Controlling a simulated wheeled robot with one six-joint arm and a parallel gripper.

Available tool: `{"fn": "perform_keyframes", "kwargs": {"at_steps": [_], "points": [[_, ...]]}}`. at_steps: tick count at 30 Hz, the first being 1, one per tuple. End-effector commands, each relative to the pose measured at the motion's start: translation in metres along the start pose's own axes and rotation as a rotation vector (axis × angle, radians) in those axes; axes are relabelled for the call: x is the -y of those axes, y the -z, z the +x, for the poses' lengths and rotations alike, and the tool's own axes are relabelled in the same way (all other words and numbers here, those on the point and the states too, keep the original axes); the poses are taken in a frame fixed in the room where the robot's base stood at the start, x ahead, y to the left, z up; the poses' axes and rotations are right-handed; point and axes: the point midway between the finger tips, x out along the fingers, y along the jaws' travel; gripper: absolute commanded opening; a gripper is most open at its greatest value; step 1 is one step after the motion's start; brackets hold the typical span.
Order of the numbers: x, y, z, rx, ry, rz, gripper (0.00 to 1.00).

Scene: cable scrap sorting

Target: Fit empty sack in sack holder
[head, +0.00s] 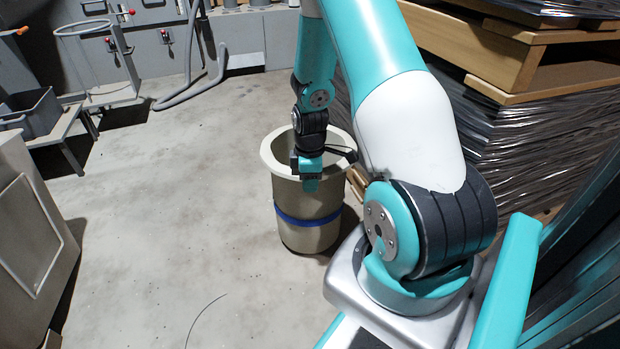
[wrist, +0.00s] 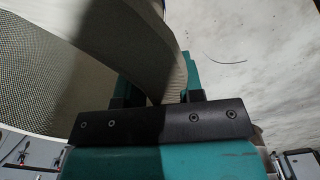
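A beige, round, open-topped container with a pale rim and a blue band, apparently the empty sack (head: 308,220), stands upright on the floor in the middle of the head view. Its inner wall looks woven in the wrist view (wrist: 45,75). My gripper (head: 311,182) points down at the near side of its rim. In the wrist view the gripper's fingers (wrist: 162,88) stand apart with the rim between them. Whether they press on it is unclear. A grey frame with a round ring, apparently the sack holder (head: 105,93), stands at the upper left, its ring empty.
A grey bin (head: 35,112) rests on a low stand at the left. A grey cabinet (head: 35,230) fills the left edge. Stacked sheets and wooden pallets (head: 530,140) stand at the right behind the container. A thin wire (head: 203,312) lies on the floor.

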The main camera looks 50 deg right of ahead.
Motion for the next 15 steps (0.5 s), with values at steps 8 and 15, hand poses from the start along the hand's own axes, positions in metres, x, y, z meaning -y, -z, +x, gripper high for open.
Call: {"fn": "perform_keyframes", "kwargs": {"at_steps": [8, 15], "points": [[-0.0004, 0.0001, -0.0005, 0.000, -0.001, 0.000, 0.56], [-0.0010, 0.0002, 0.0036, -0.001, -0.004, 0.000, 0.56]]}}
